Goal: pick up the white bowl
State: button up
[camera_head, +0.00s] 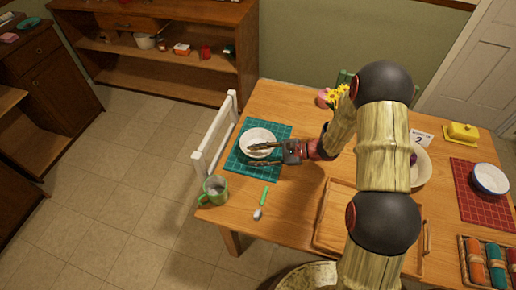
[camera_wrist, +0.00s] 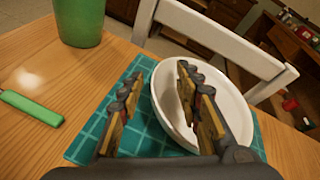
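The white bowl (camera_head: 256,134) sits upright on a teal gridded mat (camera_head: 279,131) at the left end of the wooden table. It also shows in the wrist view (camera_wrist: 236,104). My gripper (camera_head: 254,155) is at the bowl's near side, with its fingers pointing left. In the wrist view my gripper (camera_wrist: 160,74) is open with nothing held. Its right finger is over the inside of the bowl and covers part of the rim. Its left finger is outside the bowl, over the mat. I cannot tell whether either finger touches the bowl.
A green mug (camera_head: 213,190) and a green-handled brush (camera_head: 263,201) lie near the left front edge. A white chair (camera_head: 213,150) stands close beyond the mat. A wooden tray (camera_head: 337,222) is right of the brush. A white, blue-rimmed bowl (camera_head: 490,179) sits far right on red.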

jog(key=shift+c, duration=0.5)
jog(key=c, duration=0.8)
grip_shut()
